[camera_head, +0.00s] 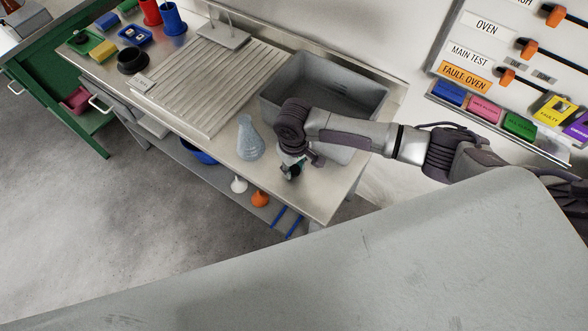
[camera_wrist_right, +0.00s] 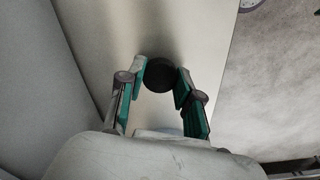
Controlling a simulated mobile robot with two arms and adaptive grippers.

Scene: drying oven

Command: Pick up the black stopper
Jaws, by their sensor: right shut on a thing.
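The black stopper (camera_wrist_right: 160,74) shows as a dark round disc between the fingertips of my right gripper (camera_wrist_right: 159,82) in the right wrist view. The green finger pads sit on either side of it, and the gripper is shut on it. In the head view my right gripper (camera_head: 291,171) points down over the metal counter, right of the glass flask; the stopper is hard to make out there. I cannot tell how far the stopper is above the counter. My left gripper is not in view.
A conical glass flask (camera_head: 249,138) stands on the counter (camera_head: 322,201) close left of my right gripper. A grey sink basin (camera_head: 353,97) lies behind my right arm. A ribbed drainboard (camera_head: 203,88) is to the left.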

